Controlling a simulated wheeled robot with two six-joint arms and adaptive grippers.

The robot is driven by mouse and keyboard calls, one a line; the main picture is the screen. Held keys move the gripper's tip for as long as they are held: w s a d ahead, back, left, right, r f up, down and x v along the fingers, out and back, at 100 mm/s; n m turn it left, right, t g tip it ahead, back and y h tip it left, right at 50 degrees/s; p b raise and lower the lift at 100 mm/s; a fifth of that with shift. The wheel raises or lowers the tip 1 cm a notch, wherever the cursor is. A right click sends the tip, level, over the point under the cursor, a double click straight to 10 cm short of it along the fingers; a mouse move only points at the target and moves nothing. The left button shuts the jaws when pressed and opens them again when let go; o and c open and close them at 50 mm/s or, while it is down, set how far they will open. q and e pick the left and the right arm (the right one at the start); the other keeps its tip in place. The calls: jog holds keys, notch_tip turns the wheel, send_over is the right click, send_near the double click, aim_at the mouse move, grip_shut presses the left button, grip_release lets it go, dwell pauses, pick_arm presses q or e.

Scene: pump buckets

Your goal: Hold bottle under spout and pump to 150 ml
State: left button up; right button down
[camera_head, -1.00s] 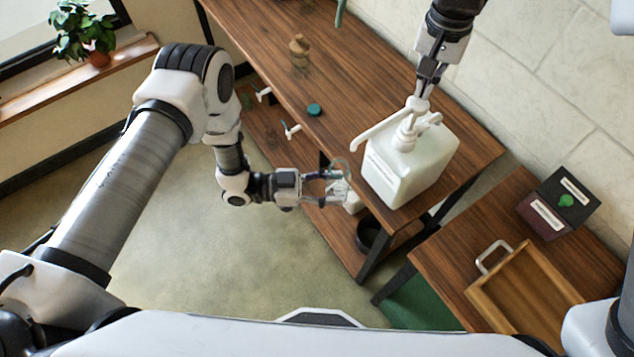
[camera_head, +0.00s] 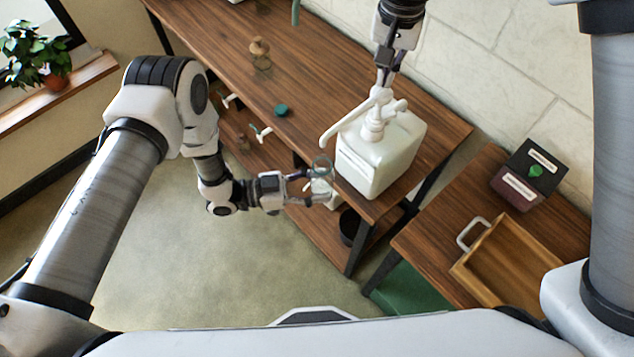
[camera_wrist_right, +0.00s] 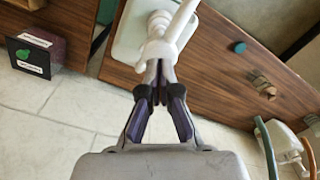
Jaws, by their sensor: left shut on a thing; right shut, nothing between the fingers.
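The white pump bucket (camera_head: 385,160) stands at the near end of the wooden table. Its pump head (camera_head: 380,95) has a long spout (camera_head: 340,126) pointing left past the table edge. My left gripper (camera_head: 307,188) is shut on a small clear bottle (camera_head: 321,172), held off the table's side with its mouth just below the spout tip. The liquid level in the bottle cannot be made out. My right gripper (camera_head: 384,82) is shut and empty, pointing down on top of the pump head; the right wrist view shows its fingertips (camera_wrist_right: 159,68) at the head.
A teal cap (camera_head: 281,110) and a corked glass jar (camera_head: 260,55) stand further along the table (camera_head: 215,50). A lower side table holds a wooden tray (camera_head: 510,262) and a dark box with a green button (camera_head: 530,174).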

aim_at(382, 91)
jog(key=shift+f, duration=0.45)
dwell(2.0)
jog(key=shift+f, duration=2.7)
jog(key=shift+r, duration=2.7)
jog(key=shift+f, duration=0.1)
